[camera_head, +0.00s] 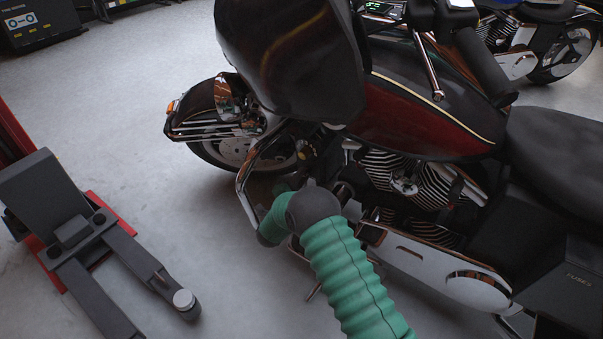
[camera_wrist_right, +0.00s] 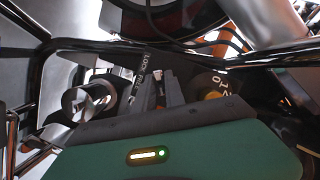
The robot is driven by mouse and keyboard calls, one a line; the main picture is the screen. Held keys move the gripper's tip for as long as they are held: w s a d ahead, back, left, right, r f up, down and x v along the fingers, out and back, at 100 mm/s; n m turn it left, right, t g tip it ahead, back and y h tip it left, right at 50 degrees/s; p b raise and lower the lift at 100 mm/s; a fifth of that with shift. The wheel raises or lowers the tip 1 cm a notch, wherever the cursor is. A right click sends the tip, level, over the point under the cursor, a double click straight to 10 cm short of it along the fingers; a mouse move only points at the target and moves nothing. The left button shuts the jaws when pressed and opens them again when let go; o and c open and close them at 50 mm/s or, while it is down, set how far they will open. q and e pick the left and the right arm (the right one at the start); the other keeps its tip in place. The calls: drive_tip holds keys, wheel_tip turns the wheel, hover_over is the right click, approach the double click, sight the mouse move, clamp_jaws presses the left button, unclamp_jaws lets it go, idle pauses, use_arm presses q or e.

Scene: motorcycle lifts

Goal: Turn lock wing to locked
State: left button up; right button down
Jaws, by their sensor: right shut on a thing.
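In the right wrist view, my right gripper (camera_wrist_right: 168,92) has its two dark fingers close together, shut on the lock wing. The wing itself is mostly hidden between the fingers. A dark strip with white lettering that reads LOCK (camera_wrist_right: 149,62) lies just left of and behind the fingers. In the head view, my green right arm reaches to the lower front of the dark red and black motorcycle (camera_head: 415,118); its fingertips are hidden there. My left gripper is in neither view.
A round part with white digits (camera_wrist_right: 214,84) is right of the fingers, and a shiny cylinder (camera_wrist_right: 90,98) is left. Black tubes and cables crowd around. A lift arm (camera_head: 135,262) lies at left; grey floor between it and the motorcycle is clear.

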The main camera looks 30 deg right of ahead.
drive_tip(key=shift+a+f+n+g+h+p, duration=0.1)
drive_tip(key=shift+n+g+p, duration=0.75)
drive_tip(key=shift+n, duration=0.55)
drive_tip(key=shift+n+g+h+p, duration=0.1)
drive_tip(key=shift+n+g+p, duration=0.5)
drive_tip(key=shift+n+p, duration=0.65)
drive_tip(key=shift+a+f+n+g+h+p, duration=0.1)
drive_tip(key=shift+n+g+p, duration=0.7)
drive_tip(key=shift+n, duration=0.75)
drive_tip(key=c, duration=1.4)
unclamp_jaws()
drive_tip(key=shift+w, duration=0.1)
drive_tip(key=shift+c, duration=0.2)
drive_tip(key=shift+o, duration=0.2)
drive_tip(key=shift+r, duration=0.2)
